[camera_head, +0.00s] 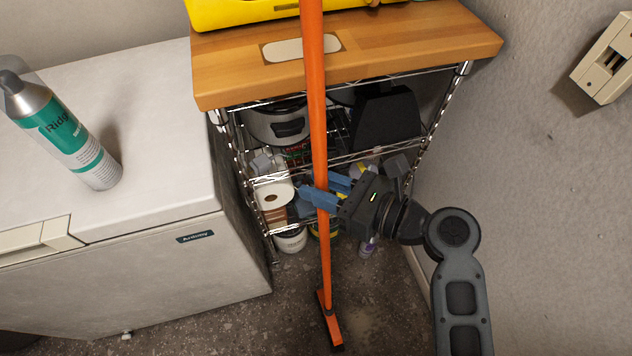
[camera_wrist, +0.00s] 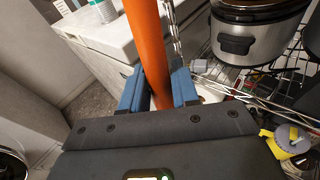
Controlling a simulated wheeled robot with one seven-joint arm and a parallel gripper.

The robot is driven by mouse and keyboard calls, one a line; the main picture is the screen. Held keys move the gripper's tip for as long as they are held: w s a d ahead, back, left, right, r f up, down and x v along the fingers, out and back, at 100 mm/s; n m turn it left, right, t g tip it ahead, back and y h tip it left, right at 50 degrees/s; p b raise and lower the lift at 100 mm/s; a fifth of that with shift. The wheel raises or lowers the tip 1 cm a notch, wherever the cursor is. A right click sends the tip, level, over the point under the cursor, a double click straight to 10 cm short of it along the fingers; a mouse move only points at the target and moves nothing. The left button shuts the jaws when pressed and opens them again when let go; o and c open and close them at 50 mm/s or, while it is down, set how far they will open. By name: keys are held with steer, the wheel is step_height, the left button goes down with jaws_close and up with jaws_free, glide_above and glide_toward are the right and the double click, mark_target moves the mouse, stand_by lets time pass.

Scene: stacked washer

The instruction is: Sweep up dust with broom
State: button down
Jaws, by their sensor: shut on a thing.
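The broom (camera_head: 319,150) has a long orange handle and stands nearly upright in the head view, its small orange and dark head (camera_head: 330,325) low at the floor. My gripper (camera_head: 322,197) has its blue fingers shut around the lower part of the handle. In the wrist view the orange handle (camera_wrist: 146,40) passes between my gripper's blue fingers (camera_wrist: 158,88). A faint tan patch (camera_head: 368,325) on the speckled floor, right of the broom head, may be dust. I cannot tell whether the bristles touch the floor.
A wire shelf with a wooden top (camera_head: 420,45) stands behind the broom, holding a slow cooker (camera_head: 277,124) and several other items. A white chest freezer (camera_head: 130,255) with a spray can (camera_head: 65,130) on it is at left. A wall (camera_head: 560,180) bounds the right. Some floor is open in front.

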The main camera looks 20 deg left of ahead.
steer(key=shift+w+d+r, duration=0.1)
steer(key=shift+w+d+p, duration=0.3)
steer(key=shift+w+d, duration=0.15)
steer(key=shift+d, duration=0.4)
steer(key=shift+w+d+p, duration=0.3)
steer(key=shift+w+d, duration=0.15)
steer(key=shift+d, duration=0.35)
steer(key=shift+w+d, duration=0.1)
steer(key=w+d, duration=0.2)
steer(key=shift+w+d+p, duration=0.25)
steer(key=shift+d+p, duration=0.1)
steer(key=shift+p, duration=0.05)
steer(key=shift+w+d, duration=0.1)
